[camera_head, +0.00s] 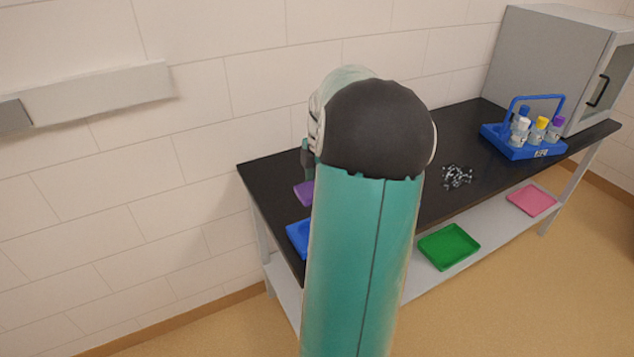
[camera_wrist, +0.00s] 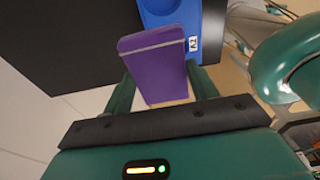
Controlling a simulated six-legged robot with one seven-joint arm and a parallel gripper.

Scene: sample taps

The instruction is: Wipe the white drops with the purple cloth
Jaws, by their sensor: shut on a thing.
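The purple cloth (camera_head: 303,193) shows just left of my arm, over the left end of the black bench top. In the wrist view the purple cloth (camera_wrist: 158,65) is a flat block between the two fingers of my gripper (camera_wrist: 162,85), which is shut on it. In the head view my gripper (camera_head: 307,157) is mostly hidden behind my arm. The white drops (camera_head: 457,177) lie in a small cluster on the black bench top, right of my arm and apart from the cloth.
A blue tray (camera_head: 298,236) labelled A2 in the wrist view (camera_wrist: 170,14) is near the cloth. A blue carrier (camera_head: 512,147) with several capped tubes stands behind the drops, beside a grey cabinet (camera_head: 545,60). Green (camera_head: 449,247) and pink (camera_head: 531,200) trays sit on the lower shelf.

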